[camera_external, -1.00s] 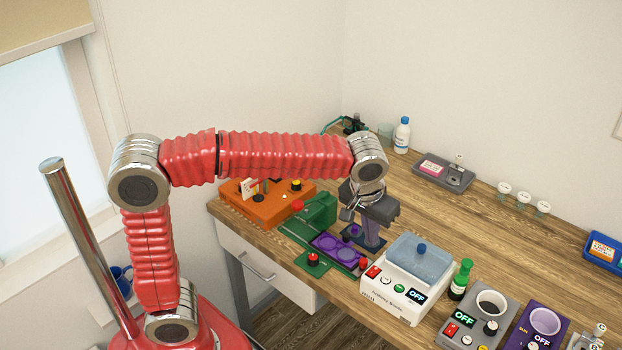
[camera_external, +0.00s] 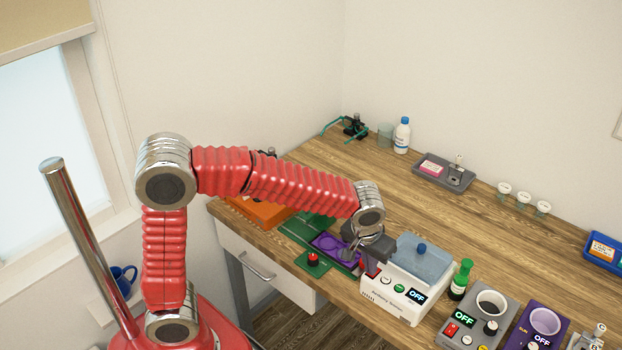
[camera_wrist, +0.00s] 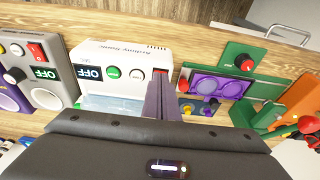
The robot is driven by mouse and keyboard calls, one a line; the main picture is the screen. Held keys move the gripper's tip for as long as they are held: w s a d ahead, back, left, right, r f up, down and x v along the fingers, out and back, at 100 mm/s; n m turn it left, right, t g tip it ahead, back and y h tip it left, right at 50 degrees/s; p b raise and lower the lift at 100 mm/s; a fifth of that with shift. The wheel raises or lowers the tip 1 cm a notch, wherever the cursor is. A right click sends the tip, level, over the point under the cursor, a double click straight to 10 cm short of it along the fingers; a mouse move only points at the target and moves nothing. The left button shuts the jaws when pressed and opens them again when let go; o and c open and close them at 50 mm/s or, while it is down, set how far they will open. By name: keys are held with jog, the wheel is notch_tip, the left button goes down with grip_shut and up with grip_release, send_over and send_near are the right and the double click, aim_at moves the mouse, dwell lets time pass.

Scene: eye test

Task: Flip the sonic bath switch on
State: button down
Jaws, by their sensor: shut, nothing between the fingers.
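The sonic bath (camera_external: 392,300) is a white box with a clear blue lidded tank, standing on the bench; it also shows in the wrist view (camera_wrist: 110,52). Its display (camera_external: 417,295) reads OFF. Its red switch (camera_wrist: 159,71) sits at one end of the control panel, mostly hidden behind my fingers in the wrist view. My gripper (camera_external: 371,272) is shut and empty, its purple fingers (camera_wrist: 160,88) pointing down at the red switch. I cannot tell whether the fingertips touch it.
A green and purple station (camera_external: 328,246) with a red knob (camera_external: 313,258) lies left of the bath. A green-capped bottle (camera_external: 460,280) and a grey device (camera_external: 478,320) reading OFF stand close on its right.

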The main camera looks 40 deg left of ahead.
jog(key=shift+f, duration=0.1)
jog(key=shift+s+f, duration=0.15)
jog(key=shift+f, duration=0.1)
jog(key=shift+w+r, duration=0.1)
jog(key=shift+w, duration=0.1)
jog(key=shift+w+r, duration=0.25)
jog(key=shift+w, duration=0.3)
dwell(0.5)
jog(key=shift+r, duration=0.5)
jog(key=s+v, duration=0.2)
jog(key=v, duration=1)
jog(key=shift+s, duration=0.2)
